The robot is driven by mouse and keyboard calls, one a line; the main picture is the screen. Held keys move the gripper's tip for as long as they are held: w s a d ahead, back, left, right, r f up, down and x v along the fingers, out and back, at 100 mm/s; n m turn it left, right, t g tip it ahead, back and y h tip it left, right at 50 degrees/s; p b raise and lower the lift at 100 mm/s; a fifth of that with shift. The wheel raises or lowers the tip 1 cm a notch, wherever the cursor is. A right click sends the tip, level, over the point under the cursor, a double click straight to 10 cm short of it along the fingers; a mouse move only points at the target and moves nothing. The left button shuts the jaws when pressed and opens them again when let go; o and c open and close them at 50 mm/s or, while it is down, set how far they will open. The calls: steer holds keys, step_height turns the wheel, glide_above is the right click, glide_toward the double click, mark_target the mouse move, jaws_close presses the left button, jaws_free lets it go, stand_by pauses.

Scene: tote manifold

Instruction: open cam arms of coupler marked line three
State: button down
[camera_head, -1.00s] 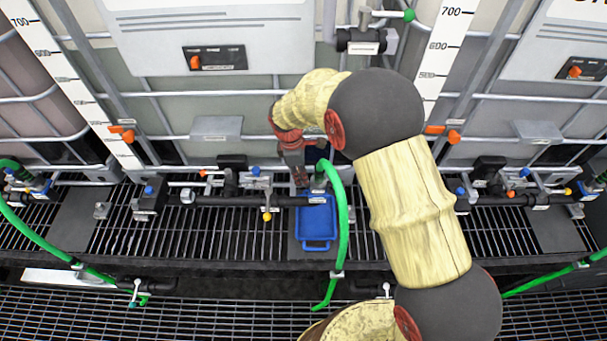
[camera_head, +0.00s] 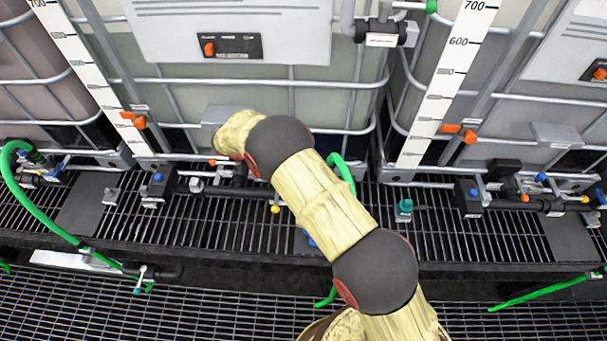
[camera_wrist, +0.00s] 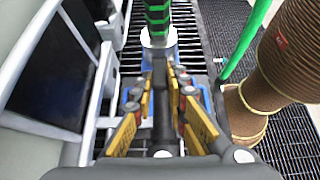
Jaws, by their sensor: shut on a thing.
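In the wrist view, a green hose (camera_wrist: 157,14) with dark bands ends in a pale metal collar (camera_wrist: 158,40). Below the collar, a dark fitting (camera_wrist: 161,108) lies between the yellow-padded fingers of my gripper (camera_wrist: 161,88). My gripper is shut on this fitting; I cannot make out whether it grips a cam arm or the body. No line three marking is readable. In the head view, my arm hides the gripper and the coupler. A green hose (camera_head: 342,172) rises from behind my arm.
A blue tray (camera_head: 309,238) is mostly hidden behind my arm. A teal-topped fitting (camera_head: 404,209) stands on the slatted grating to the right. Caged tanks (camera_head: 250,105) rise behind the pipes. Another green hose (camera_head: 48,215) loops at the left. Open grating (camera_head: 360,215) lies right of my arm.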

steer(key=shift+f+h, duration=0.25)
steer(key=shift+h, duration=0.35)
steer(key=c, duration=1.8)
jaws_free()
steer(key=shift+o, duration=0.2)
steer(key=shift+a, duration=0.15)
steer(key=v, duration=1.2)
